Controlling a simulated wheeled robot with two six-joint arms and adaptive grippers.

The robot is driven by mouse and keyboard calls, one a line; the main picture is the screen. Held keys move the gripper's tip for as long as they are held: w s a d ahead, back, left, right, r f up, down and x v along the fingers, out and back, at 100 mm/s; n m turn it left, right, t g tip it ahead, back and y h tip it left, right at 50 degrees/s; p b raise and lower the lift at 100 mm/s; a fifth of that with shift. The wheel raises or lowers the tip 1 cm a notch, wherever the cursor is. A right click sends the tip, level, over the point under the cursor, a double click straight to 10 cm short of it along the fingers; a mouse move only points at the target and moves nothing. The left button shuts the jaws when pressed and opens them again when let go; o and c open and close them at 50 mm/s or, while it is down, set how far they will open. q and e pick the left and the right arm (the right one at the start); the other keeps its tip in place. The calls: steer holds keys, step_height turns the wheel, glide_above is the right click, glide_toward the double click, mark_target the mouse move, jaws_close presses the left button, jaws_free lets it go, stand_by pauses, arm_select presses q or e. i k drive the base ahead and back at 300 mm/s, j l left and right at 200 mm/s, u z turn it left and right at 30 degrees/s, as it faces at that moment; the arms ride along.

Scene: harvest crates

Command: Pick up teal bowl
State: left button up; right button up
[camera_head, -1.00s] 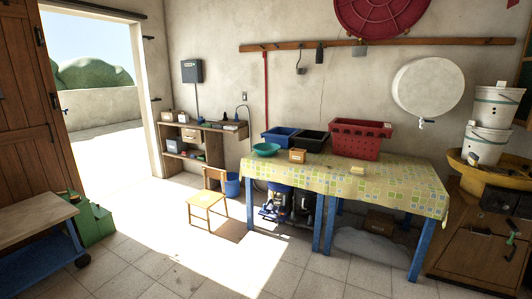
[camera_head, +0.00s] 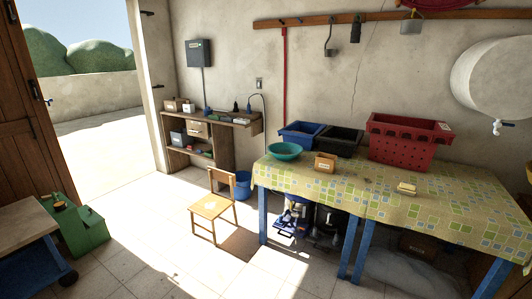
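The teal bowl (camera_head: 285,151) sits upright on the left end of a table with a green and yellow checked cloth (camera_head: 390,192). It is close to the table's left edge, in front of a blue crate. It looks empty, though its inside is only partly seen. Neither my left nor my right gripper shows in the head view.
Behind the bowl are a blue crate (camera_head: 301,134) and a black crate (camera_head: 338,141). A small cardboard box (camera_head: 325,163) stands right of it, a red crate (camera_head: 402,146) further right. A wooden chair (camera_head: 212,207) and blue bucket (camera_head: 242,184) stand left of the table. Floor in front is clear.

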mark_target(284, 151)
steer(key=i, duration=3.2)
